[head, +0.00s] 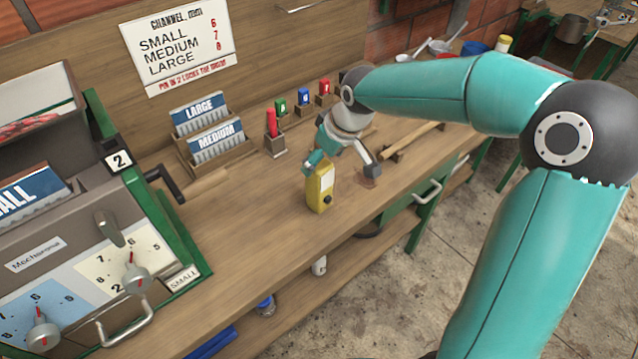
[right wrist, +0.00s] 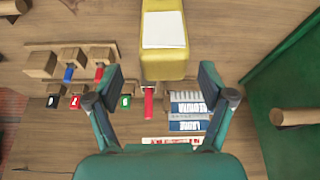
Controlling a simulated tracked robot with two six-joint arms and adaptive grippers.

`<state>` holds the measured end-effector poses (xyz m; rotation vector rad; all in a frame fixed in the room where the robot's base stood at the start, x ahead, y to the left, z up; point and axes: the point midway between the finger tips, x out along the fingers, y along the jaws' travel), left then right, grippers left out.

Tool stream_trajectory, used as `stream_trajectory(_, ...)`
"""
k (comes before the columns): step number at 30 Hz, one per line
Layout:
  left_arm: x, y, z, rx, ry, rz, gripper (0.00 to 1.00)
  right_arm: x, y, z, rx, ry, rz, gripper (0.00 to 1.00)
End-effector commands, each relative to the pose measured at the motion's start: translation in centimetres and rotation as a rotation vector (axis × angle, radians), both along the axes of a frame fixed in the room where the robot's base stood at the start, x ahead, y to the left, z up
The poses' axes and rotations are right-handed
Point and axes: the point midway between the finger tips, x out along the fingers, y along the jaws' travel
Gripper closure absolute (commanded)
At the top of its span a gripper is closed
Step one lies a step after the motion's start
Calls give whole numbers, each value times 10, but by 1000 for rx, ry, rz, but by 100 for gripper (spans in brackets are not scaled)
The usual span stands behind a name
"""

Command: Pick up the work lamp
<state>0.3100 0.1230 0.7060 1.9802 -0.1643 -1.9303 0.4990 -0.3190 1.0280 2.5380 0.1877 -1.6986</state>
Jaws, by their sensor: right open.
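The work lamp (head: 320,188) appears to be the small yellow block with a black knob, standing upright near the front edge of the wooden bench. In the right wrist view the yellow lamp (right wrist: 165,62) shows a pale panel and lies ahead of my fingers, roughly centred between them. My right gripper (head: 342,166) is open and empty, just behind and above the lamp, with one finger on each side. It also shows open in the right wrist view (right wrist: 161,80). Contact with the lamp cannot be told. My left gripper is not in view.
A grey machine (head: 60,250) with knobs and a crank stands at the left. Card holders marked LARGE and MEDIUM (head: 215,140) and a red-handled tool (head: 271,122) stand behind the lamp. Small coloured tags (head: 303,97) stand farther back. The bench between machine and lamp is clear.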

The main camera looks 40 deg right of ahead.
Motion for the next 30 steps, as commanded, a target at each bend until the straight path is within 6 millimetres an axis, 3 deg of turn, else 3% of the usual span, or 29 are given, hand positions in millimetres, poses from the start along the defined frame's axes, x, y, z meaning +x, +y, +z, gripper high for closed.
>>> stream_trajectory(5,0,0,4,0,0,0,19,3,2,-9,1,2,0,19)
stream_trajectory(15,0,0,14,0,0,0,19,16,7,-49,2,1,-1,19)
stream_trajectory(23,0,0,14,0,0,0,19,17,7,-51,2,-2,-1,19)
stream_trajectory(30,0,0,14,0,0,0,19,17,7,-51,2,-2,-1,59)
